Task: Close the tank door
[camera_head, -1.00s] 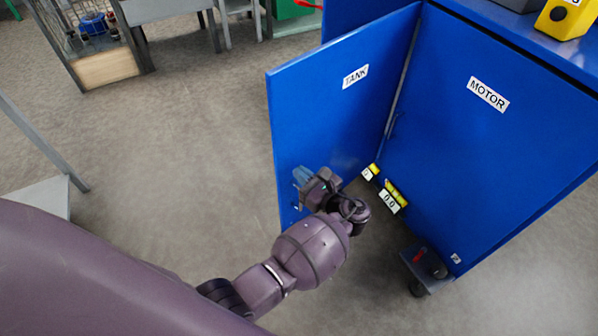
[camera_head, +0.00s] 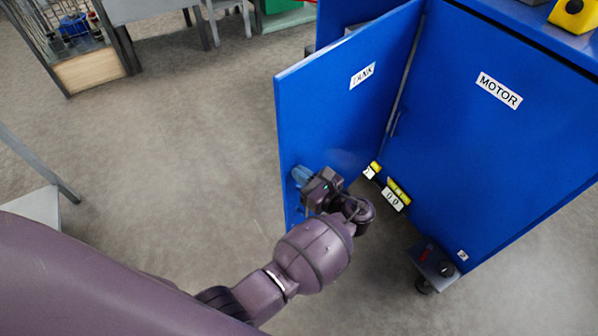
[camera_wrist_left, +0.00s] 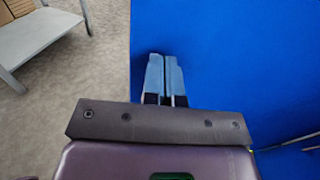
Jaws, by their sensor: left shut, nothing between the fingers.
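The blue tank door (camera_head: 335,115), labelled TANK, stands open at an angle to the blue cabinet (camera_head: 480,150), whose near panel is labelled MOTOR. My left gripper (camera_head: 300,175) is at the door's lower part, near its free edge. In the left wrist view its two blue-grey fingers (camera_wrist_left: 165,75) are together with nothing between them, in front of the blue door face (camera_wrist_left: 230,70). I cannot tell whether the fingertips touch the door. My right gripper is not in view.
Small yellow and white number tags (camera_head: 396,194) show low on the cabinet. A small dark wheeled foot (camera_head: 432,266) sticks out at its lower corner. A grey table (camera_head: 38,205) stands at the left, and a wire-sided cart (camera_head: 75,45) is at the back left. The floor between is clear.

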